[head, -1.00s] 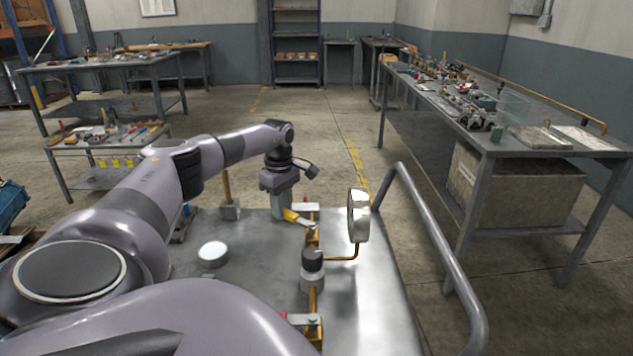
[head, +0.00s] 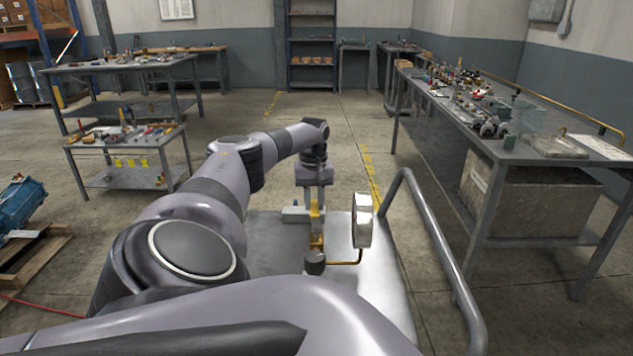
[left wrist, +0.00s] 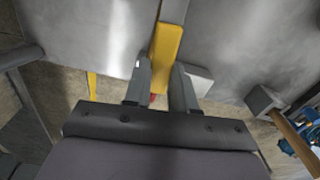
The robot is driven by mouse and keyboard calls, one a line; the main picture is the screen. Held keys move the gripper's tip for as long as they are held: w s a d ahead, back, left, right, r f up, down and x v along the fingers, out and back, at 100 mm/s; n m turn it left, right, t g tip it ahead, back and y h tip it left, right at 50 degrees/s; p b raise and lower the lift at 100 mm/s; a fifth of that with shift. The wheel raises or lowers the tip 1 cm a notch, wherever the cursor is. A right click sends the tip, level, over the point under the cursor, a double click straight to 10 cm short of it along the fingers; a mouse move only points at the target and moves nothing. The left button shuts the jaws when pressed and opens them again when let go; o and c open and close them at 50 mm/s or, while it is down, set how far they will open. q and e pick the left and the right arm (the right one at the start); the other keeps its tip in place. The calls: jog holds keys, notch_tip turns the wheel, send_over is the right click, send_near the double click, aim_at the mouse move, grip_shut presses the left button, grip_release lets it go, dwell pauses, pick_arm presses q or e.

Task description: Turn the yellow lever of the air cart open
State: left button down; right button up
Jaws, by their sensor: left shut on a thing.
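The air cart's bare metal top (head: 385,290) lies in front of me in the head view. The yellow lever (head: 316,212) is near its far edge, beside the brass pipe fittings, and points roughly away from me. My left gripper (head: 314,200) reaches down over it from above. In the left wrist view the lever (left wrist: 165,52) runs between the two fingers of the left gripper (left wrist: 160,85), which are shut on it. The gripper partly hides the lever in the head view. My right gripper is not in view.
A round gauge (head: 362,222) stands right of the lever on a bent brass pipe, near a dark knob (head: 315,262). The cart's grey handrail (head: 440,250) runs along its right side. A long workbench (head: 480,135) stands farther right. Open floor lies beyond the cart.

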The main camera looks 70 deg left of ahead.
pick_arm(q)
jog(key=shift+w+d+m, duration=0.3)
jog(key=shift+w+m, duration=0.25)
jog(key=shift+m, duration=0.15)
jog(key=c, duration=0.9)
grip_release()
jog(key=shift+r, duration=0.25)
notch_tip(320, 180, up, 7)
jog(key=shift+f, duration=0.15)
jog(key=shift+d, duration=0.1)
